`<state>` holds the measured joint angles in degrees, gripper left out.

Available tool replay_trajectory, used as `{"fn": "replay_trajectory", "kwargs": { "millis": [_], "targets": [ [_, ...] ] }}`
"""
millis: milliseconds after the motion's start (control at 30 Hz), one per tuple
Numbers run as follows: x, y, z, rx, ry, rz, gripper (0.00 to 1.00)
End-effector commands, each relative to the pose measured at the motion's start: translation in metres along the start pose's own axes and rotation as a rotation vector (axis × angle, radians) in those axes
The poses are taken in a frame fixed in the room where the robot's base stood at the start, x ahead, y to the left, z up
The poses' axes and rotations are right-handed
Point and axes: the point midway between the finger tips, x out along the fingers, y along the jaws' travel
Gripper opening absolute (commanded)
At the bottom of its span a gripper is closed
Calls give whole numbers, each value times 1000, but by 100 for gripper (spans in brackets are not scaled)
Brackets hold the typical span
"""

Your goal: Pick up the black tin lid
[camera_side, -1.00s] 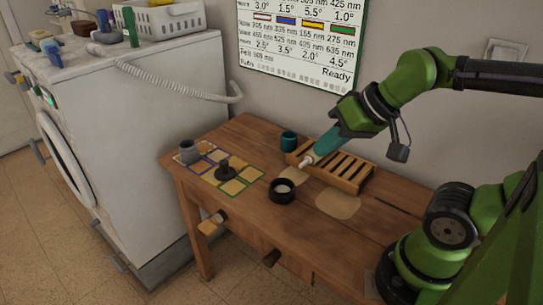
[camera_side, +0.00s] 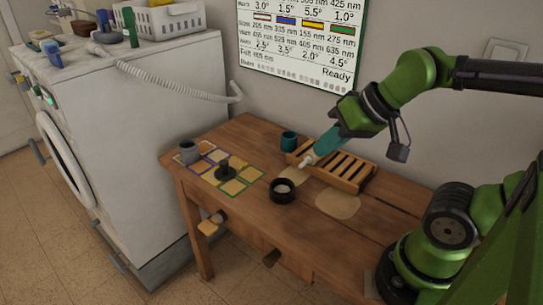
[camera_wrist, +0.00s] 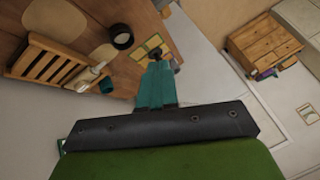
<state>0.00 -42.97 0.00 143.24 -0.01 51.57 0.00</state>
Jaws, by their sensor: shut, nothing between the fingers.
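The black tin lid (camera_side: 226,172), a dark disc with a raised knob, sits on the mat of coloured squares (camera_side: 246,175) at the table's left end. It shows partly in the wrist view (camera_wrist: 154,54), just beyond my fingertips in the picture. An open black tin (camera_side: 282,195) with pale contents stands right of the mat; the wrist view shows it too (camera_wrist: 123,39). My gripper (camera_side: 316,153) has teal fingers, shut and empty. It is raised near the wooden rack, to the right of the lid and apart from it. The fingers also show in the wrist view (camera_wrist: 157,66).
A slatted wooden rack (camera_side: 345,172) stands at the back, with a small white object (camera_wrist: 86,80) by its end. A teal cup (camera_side: 289,141) stands beside it. A grey cup (camera_side: 188,152) stands on the mat's far left corner. A washing machine (camera_side: 140,130) is left of the table.

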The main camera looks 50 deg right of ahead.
Motion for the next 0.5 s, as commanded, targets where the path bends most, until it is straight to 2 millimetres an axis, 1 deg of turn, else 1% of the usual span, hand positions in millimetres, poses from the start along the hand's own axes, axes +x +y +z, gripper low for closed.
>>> {"fn": "replay_trajectory", "kwargs": {
  "millis": [267, 367, 500],
  "targets": [
    [0, 0, 0, 0, 0, 0, 0],
    [0, 0, 0, 0, 0, 0, 14],
    [0, 0, 0, 0, 0, 0, 35]
  ]
}}
